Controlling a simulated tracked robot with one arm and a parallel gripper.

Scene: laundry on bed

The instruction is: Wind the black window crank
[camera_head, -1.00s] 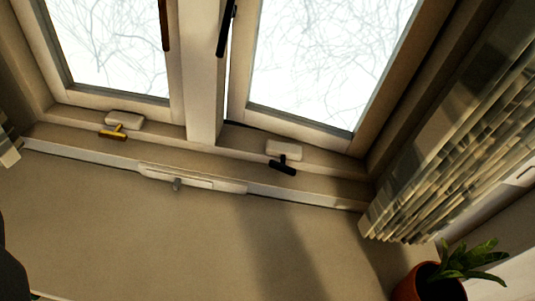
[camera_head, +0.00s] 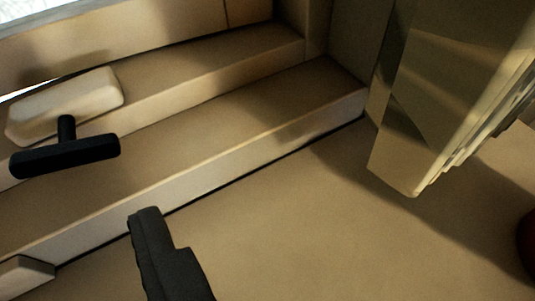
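The black window crank (camera_head: 65,155) is at the left of the view, a T-shaped handle on a short stem. It comes out of a pale rounded housing (camera_head: 90,95) on the window frame. My gripper (camera_head: 148,220) shows as one dark, stepped finger reaching up from the bottom edge, left of centre. Its tip is below and to the right of the crank, apart from it in the picture. No second finger is visible, and nothing is seen held.
The window sill ledge (camera_head: 230,125) runs diagonally across the view, with bare wall (camera_head: 310,235) below it. A pleated curtain (camera_head: 435,95) hangs at the right. A pale block (camera_head: 22,277) sits at the lower left. A dark red object (camera_head: 528,245) is cut off at the right edge.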

